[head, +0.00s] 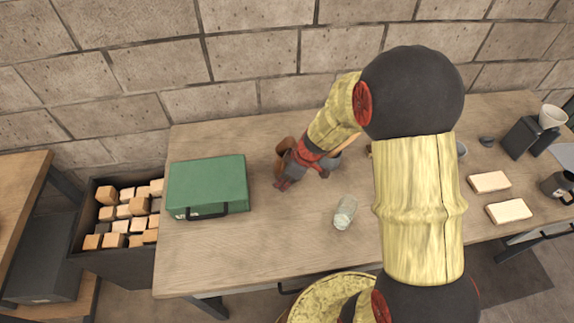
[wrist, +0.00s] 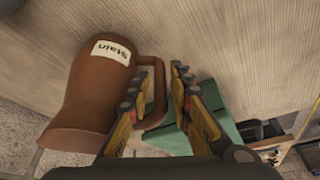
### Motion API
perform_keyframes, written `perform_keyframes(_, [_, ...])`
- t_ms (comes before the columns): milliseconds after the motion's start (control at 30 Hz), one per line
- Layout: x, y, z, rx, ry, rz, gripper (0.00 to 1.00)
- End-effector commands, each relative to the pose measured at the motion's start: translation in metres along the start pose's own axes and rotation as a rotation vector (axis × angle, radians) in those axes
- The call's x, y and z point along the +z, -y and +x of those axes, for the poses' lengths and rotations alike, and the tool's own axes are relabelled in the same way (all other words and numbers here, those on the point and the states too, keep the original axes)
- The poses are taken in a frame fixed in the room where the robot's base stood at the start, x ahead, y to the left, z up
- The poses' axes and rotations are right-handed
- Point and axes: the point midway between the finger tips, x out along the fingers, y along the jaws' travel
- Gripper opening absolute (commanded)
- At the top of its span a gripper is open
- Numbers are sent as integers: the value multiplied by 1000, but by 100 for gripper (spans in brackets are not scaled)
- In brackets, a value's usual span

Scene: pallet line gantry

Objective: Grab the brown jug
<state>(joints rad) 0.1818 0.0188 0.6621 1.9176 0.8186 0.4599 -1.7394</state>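The brown jug (wrist: 88,95) fills the left of the wrist view, with a pale label reading "stain" upside down. Its handle points right, toward my gripper (wrist: 162,70). My gripper is open, with the outer bar of the handle between its two fingers; the left finger overlaps the handle's loop. I cannot tell whether either finger touches it. In the head view the jug (head: 284,147) is mostly hidden behind my gripper (head: 303,179), near the back of the table.
A green case (head: 207,186) lies left on the table (head: 250,255). A clear glass (head: 345,212) stands in front of my gripper. Pale blocks (head: 490,182), a black mug (head: 557,185) and a white cup (head: 552,116) are right.

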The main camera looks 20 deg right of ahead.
Motion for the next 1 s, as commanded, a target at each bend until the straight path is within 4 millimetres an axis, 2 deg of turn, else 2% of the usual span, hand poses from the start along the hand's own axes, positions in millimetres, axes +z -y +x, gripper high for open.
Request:
perform_keyframes(100, [0, 0, 9, -1, 0, 2, 21])
perform_keyframes(333, [0, 0, 10, 0, 0, 1, 21])
perform_keyframes(700, [0, 0, 10, 0, 0, 1, 1])
perform_keyframes(1000, [0, 0, 10, 0, 0, 1, 0])
